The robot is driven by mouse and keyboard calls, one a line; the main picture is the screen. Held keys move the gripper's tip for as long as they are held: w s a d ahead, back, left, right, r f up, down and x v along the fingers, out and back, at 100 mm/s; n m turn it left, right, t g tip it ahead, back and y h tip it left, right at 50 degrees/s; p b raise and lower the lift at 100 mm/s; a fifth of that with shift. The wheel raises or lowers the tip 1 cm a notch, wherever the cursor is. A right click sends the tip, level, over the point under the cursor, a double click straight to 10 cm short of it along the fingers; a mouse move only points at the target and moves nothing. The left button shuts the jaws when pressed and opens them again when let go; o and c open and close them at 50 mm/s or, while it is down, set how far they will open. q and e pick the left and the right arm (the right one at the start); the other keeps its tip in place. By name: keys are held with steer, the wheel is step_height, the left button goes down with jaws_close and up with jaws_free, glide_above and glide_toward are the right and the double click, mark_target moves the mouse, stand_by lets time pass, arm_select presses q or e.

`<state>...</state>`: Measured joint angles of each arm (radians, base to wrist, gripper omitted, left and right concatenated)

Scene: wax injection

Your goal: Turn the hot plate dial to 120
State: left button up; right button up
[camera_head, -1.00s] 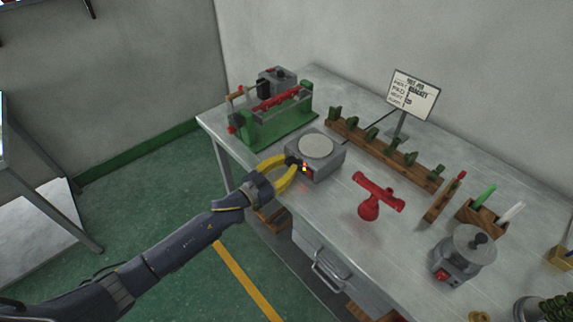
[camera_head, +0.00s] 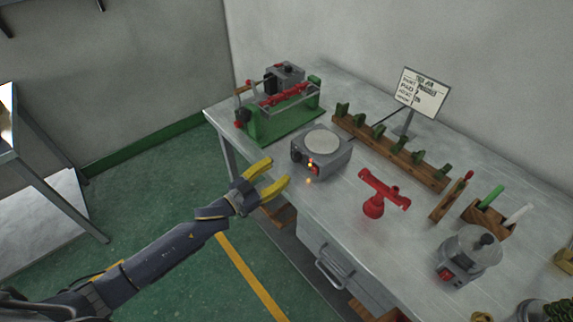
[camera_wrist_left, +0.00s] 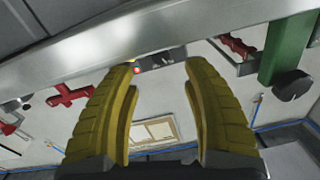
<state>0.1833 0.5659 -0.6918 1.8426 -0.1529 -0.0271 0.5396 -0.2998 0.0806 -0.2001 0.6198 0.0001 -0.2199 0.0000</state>
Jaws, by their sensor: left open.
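The hot plate (camera_head: 321,151) is a grey box with a round pale plate on top, near the table's left front edge. Its dark dial (camera_head: 297,157) is on the front face, left of a lit orange lamp (camera_head: 310,164) and a red switch (camera_head: 315,171). My left gripper (camera_head: 278,175) has yellow fingers, is open and empty, and is in front of the hot plate, apart from the dial. In the left wrist view, the hot plate's front (camera_wrist_left: 160,62) shows beyond the fingertips (camera_wrist_left: 162,66); the dial setting is too small to read. My right gripper is not in view.
A green press with red parts (camera_head: 272,118) stands behind and left of the hot plate. A red stand (camera_head: 378,203) is to the right, then a grey pot (camera_head: 470,252). A wooden rack (camera_head: 408,162) and sign (camera_head: 423,93) are behind. Bare tabletop (camera_head: 330,205) lies between.

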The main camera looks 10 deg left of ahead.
mark_target(294, 160)
arm_select(q)
steer(key=shift+v, duration=2.5)
steer(key=s+a+n, duration=0.2)
steer(key=s+n, duration=0.1)
steer(key=shift+a+n, duration=0.25)
steer(key=shift+n, duration=0.65)
steer(key=x, duration=1.6)
steer(key=shift+w+f, duration=0.1)
steer(key=shift+c, duration=0.2)
